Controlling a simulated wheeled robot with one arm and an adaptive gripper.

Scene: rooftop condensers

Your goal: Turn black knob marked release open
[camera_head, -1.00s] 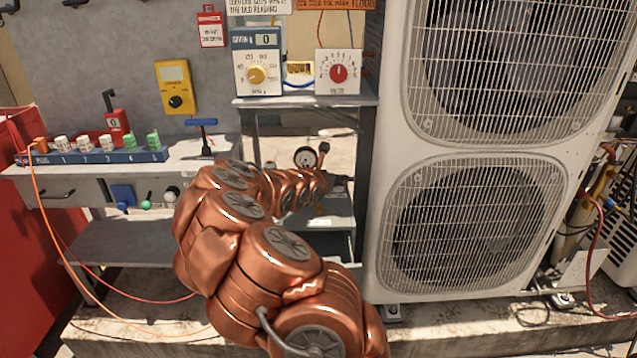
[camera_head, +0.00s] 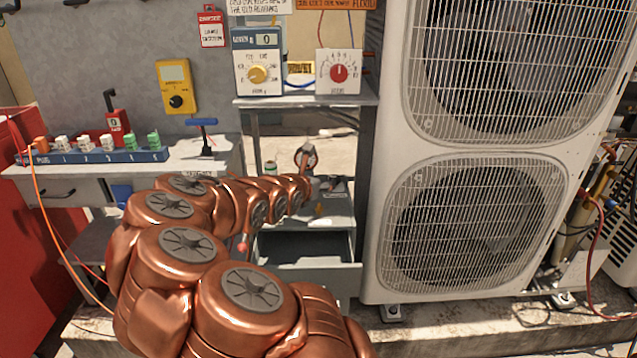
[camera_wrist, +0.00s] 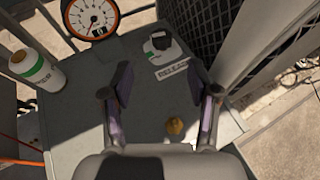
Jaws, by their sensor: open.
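The black knob (camera_wrist: 160,42) sits on a light round base on a grey surface, with a label reading "RELEASE" (camera_wrist: 172,71) in front of it in the wrist view. My gripper (camera_wrist: 167,82) is open and empty, its two fingers spread on either side below the label. The knob is beyond the fingertips and apart from them. In the head view my copper arm reaches toward the small grey stand beside the condenser, and the knob is too small there to make out clearly.
A round gauge (camera_wrist: 90,16) with an orange rim and a white-green canister (camera_wrist: 36,70) stand at the left of the surface. A brass fitting (camera_wrist: 175,126) lies between the fingers. The condenser (camera_head: 475,220) stands close on the right. An open drawer (camera_head: 305,248) is below the stand.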

